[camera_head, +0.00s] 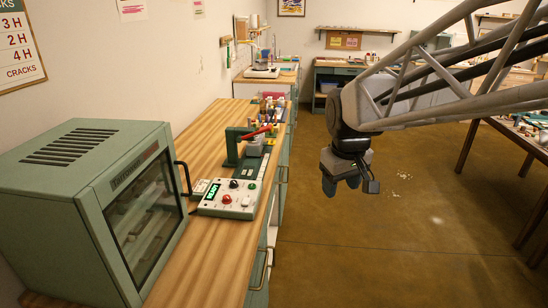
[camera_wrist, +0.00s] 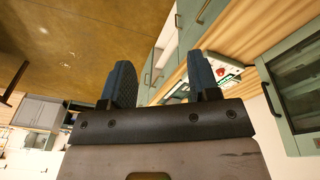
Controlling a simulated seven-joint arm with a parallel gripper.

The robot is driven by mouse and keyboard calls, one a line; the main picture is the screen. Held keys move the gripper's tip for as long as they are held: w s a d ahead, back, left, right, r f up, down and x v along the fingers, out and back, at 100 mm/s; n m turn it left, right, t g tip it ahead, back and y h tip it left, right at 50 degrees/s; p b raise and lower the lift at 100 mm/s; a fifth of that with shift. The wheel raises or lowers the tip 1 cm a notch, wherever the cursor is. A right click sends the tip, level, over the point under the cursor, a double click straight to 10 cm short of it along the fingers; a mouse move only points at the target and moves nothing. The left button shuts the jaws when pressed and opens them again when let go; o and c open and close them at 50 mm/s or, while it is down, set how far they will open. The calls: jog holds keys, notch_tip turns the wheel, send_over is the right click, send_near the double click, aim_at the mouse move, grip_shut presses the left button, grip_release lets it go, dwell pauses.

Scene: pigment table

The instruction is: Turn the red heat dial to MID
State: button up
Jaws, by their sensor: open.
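The red heat dial (camera_head: 227,199) sits on the front of a pale control box (camera_head: 218,207) on the wooden counter, beside a green oven. The box has a lit green display (camera_head: 213,190), a black knob and a green button. The dial's setting is too small to read. In the wrist view the control box (camera_wrist: 222,72) shows small and tilted, partly behind a finger. My gripper (camera_head: 342,188) hangs over the floor, right of the counter and well apart from the dial. Its two fingers (camera_wrist: 160,85) are spread with nothing between them.
The green oven (camera_head: 95,205) with a glass door and black handle (camera_head: 184,178) stands left of the box. A green press with a red lever (camera_head: 257,132) and small jars stand behind it. A table (camera_head: 530,140) is at the right. The floor between is clear.

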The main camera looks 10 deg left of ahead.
jog(key=w+a+f+n, duration=0.2)
jog(key=w+a+n, duration=0.1)
jog(key=w+a, duration=0.5)
jog(key=n+g, duration=0.1)
jog(key=n, duration=0.6)
send_over(226, 197)
notch_tip(226, 197, down, 14)
jog(key=shift+s+d+f, duration=0.1)
jog(key=shift+d+f, duration=0.05)
jog(key=shift+a+f, duration=0.1)
jog(key=shift+a, duration=0.1)
jog(key=shift+f, duration=3.9)
